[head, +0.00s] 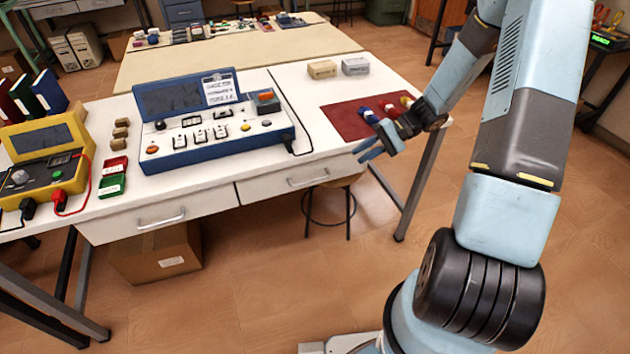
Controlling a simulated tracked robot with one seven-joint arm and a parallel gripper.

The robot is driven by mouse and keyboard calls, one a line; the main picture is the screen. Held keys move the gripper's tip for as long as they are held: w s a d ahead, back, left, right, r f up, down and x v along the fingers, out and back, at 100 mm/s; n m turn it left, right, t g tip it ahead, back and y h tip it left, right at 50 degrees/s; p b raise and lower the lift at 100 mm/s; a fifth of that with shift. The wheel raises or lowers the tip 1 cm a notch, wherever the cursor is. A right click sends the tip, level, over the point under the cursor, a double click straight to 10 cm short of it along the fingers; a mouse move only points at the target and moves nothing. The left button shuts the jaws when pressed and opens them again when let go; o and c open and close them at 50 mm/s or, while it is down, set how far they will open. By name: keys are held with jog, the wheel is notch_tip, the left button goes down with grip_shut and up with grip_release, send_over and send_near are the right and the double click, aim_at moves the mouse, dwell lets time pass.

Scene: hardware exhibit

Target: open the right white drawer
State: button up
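The right white drawer (268,190) is in the front of the white table, under the blue console and red mat. It looks closed, its front about flush with the table edge. Its metal bar handle (308,181) is in plain view. My gripper (362,152) is to the right of the handle and a little higher in the picture, near the table's front edge. It points left, with its two light-blue fingers apart and nothing between them. It does not appear to touch the drawer. The left white drawer (120,226) beside it also looks closed.
A blue console (215,150) and a red mat (340,120) with small coloured items lie on the table. A stool (328,205) stands under the right drawer, and a cardboard box (155,258) under the left. The floor in front is mostly clear.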

aim_at(315, 181)
notch_tip(315, 181, down, 10)
jog(key=w+m+t+y, duration=0.2)
jog(key=m+t+y, duration=0.1)
jog(key=y, duration=0.1)
jog(key=a+f, duration=0.1)
jog(key=a, duration=0.3)
jog(key=a+f, duration=0.1)
jog(key=a, duration=0.4)
jog(key=a+f, duration=0.1)
jog(key=a, duration=0.3)
jog(key=shift+w+a+f, duration=0.1)
jog(key=shift+w+a, duration=0.25)
jog(key=shift+a, duration=0.05)
grip_shut()
